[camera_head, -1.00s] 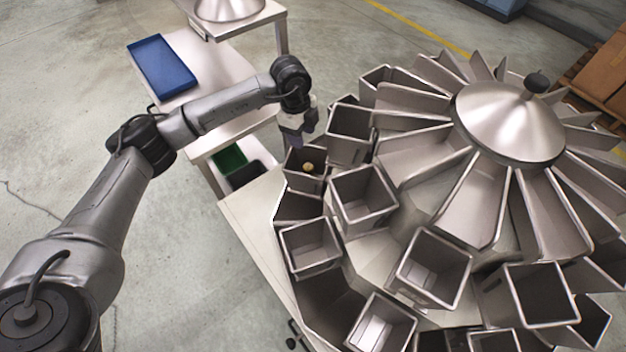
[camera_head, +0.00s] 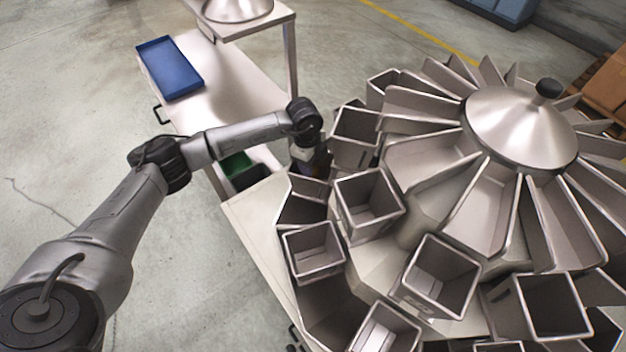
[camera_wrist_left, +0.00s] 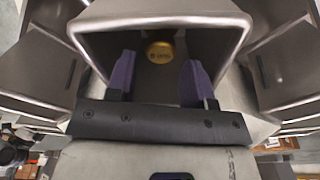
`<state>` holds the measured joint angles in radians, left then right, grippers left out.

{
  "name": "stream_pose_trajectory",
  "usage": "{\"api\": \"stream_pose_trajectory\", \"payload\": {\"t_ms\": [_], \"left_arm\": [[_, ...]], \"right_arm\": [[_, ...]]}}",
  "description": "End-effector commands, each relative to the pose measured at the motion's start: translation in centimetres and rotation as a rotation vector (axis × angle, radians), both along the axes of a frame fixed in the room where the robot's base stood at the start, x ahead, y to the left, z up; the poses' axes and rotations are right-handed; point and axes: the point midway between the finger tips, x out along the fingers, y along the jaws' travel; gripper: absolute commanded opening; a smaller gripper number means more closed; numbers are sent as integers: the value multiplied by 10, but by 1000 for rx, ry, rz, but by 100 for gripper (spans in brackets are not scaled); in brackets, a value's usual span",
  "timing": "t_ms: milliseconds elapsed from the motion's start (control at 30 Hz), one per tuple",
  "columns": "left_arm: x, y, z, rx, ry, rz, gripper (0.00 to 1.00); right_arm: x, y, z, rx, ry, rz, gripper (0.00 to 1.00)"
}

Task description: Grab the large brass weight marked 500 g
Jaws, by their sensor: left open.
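The brass weight (camera_wrist_left: 160,52) shows in the left wrist view as a round gold top with small dark lettering that I cannot read clearly. It sits down inside a steel bucket (camera_wrist_left: 160,20). My left gripper (camera_wrist_left: 158,70) is open, its two purple fingers reaching in over the bucket's mouth. The weight appears between and beyond the fingertips; I cannot tell whether they touch it. In the head view the left gripper (camera_head: 310,165) is over the bucket at the machine's left edge and hides the weight. My right gripper is not in view.
Steel buckets (camera_head: 368,203) and sloping chutes ring a domed weigher (camera_head: 522,130) close on the right. A steel bench (camera_head: 225,75) with a blue tray (camera_head: 169,68) stands behind the left arm. A green bin (camera_head: 236,165) is below it. Open floor lies left.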

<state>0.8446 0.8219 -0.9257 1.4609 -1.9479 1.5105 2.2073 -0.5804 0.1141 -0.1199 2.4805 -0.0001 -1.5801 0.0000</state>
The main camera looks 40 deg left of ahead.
Motion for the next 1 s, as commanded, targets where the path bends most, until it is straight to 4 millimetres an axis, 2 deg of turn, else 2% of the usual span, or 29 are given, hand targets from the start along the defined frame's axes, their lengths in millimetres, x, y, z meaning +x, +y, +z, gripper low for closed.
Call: {"api": "stream_pose_trajectory", "payload": {"t_ms": [33,200,467,900,1000], "left_arm": [[0,-1,-10,0,3,1,48],[1,-3,-28,-1,1,-1,48],[1,-3,-30,-1,0,-1,47],[1,-3,-30,-1,0,-1,5],[1,-3,-30,-1,0,-1,0]], "right_arm": [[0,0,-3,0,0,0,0],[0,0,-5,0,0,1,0],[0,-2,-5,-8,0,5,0],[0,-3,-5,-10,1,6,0],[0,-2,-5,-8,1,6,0]]}}
